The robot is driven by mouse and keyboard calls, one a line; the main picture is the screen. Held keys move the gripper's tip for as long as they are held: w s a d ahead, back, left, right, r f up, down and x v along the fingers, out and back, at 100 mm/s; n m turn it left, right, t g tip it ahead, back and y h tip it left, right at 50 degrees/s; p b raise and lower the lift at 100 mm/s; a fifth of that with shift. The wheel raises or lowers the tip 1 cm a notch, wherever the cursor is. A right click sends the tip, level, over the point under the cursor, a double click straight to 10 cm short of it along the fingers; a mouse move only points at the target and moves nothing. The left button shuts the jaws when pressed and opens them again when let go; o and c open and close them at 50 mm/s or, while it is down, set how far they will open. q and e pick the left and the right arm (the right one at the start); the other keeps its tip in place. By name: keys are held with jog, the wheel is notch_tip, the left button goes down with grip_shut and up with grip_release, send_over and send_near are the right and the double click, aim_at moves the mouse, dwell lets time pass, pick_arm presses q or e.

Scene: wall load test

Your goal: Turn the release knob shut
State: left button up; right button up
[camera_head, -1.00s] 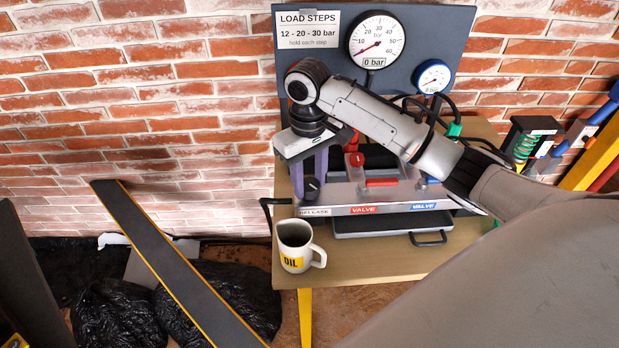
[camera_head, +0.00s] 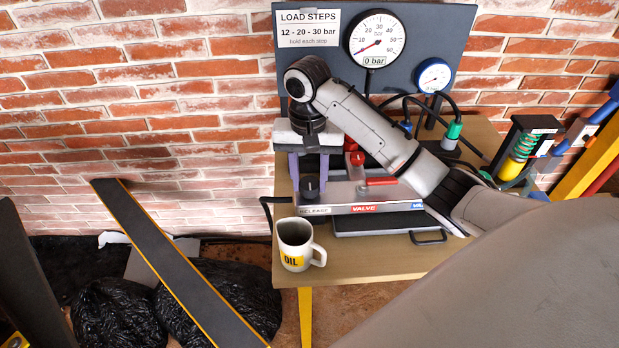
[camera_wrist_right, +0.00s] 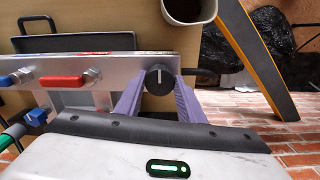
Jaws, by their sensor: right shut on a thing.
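The black release knob (camera_head: 310,187) sits at the left end of the grey valve block (camera_head: 345,198), above the RELEASE label (camera_head: 314,210). In the right wrist view the knob (camera_wrist_right: 159,79) shows a white pointer line that stands about upright. My right gripper (camera_head: 309,182) reaches down from above, with its purple fingers on both sides of the knob. In the right wrist view the right gripper (camera_wrist_right: 160,88) is shut on the knob. My left gripper is not in view.
An oil mug (camera_head: 295,245) stands on the wooden table (camera_head: 375,262) just in front of the knob. A red valve handle (camera_head: 382,181) is to the right. The large gauge (camera_head: 376,40) reads 0 bar. A black tray (camera_head: 375,224) lies in front of the block.

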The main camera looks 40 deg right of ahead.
aim_at(309, 183)
dwell(0.5)
jog(key=o, duration=1)
jog(key=shift+o, duration=0.2)
jog(key=shift+r, duration=0.1)
notch_tip(309, 183, up, 10)
